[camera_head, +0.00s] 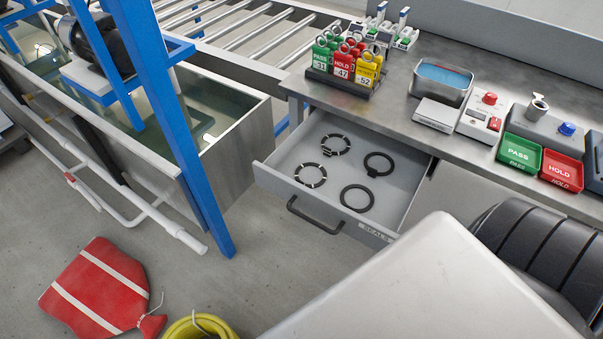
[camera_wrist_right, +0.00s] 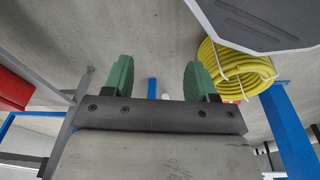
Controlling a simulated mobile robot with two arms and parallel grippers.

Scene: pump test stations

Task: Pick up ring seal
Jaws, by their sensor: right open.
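The ring seals lie flat in an open grey drawer (camera_head: 265,176) labelled SEALS in the head view. A plain black ring seal (camera_head: 391,167) lies at the right, and another plain black one (camera_head: 343,199) lies nearer the drawer front. Two ring seals with light marks lie at the left, one further back (camera_head: 349,145) and one nearer the front (camera_head: 298,178). My right gripper (camera_wrist_right: 157,78) shows only in the wrist view, its green fingers apart with nothing between them. That view shows no seals. My left gripper is in neither view.
The drawer sits under a steel bench (camera_head: 395,99) with tags (camera_head: 341,70), a steel basin (camera_head: 439,82) and PASS and HOLD trays. A water tank (camera_head: 236,125) and blue frame (camera_head: 166,110) stand left. A red bag (camera_head: 97,290) and yellow hose (camera_head: 200,328) lie on the floor.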

